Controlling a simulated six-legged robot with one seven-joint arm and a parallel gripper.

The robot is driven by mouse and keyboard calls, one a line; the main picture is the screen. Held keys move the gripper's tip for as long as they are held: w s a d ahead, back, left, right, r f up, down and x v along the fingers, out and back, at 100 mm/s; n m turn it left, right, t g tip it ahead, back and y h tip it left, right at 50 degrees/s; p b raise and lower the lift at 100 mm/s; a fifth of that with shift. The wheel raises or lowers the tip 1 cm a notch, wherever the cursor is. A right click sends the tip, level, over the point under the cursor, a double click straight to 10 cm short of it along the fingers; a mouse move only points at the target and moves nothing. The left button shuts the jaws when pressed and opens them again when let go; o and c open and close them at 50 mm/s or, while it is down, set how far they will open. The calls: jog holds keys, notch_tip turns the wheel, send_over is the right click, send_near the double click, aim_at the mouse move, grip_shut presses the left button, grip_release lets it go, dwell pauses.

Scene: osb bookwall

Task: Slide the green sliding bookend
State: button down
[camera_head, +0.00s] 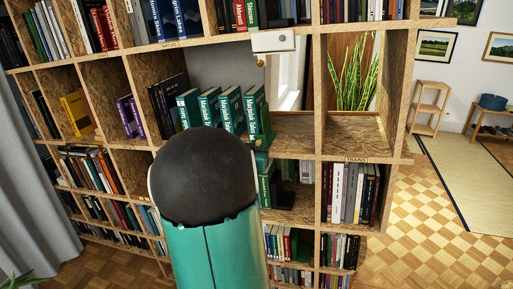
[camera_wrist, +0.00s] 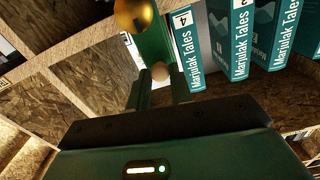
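The green sliding bookend (camera_wrist: 150,45) shows in the wrist view as an upright green piece with a gold ball (camera_wrist: 134,14) and a small pale round knob (camera_wrist: 160,72).
A wooden bookwall (camera_head: 317,60) with many compartments fills the view. The shelf right of the books (camera_head: 295,130) is bare. A potted plant (camera_head: 353,75) shows behind an open compartment. A grey curtain (camera_head: 35,190) hangs at left; open floor (camera_head: 425,225) lies at right.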

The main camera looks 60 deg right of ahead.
jog(key=s, duration=0.3)
jog(key=shift+s+d+r, duration=0.2)
jog(key=shift+s+d, duration=0.05)
jog(key=c, duration=1.3)
grip_release()
jog(key=a, duration=0.4)
jog(key=s+a, duration=0.1)
jog(key=a, duration=0.4)
jog(key=s+a, duration=0.1)
jog(key=a, duration=0.3)
jog(key=shift+a, duration=0.35)
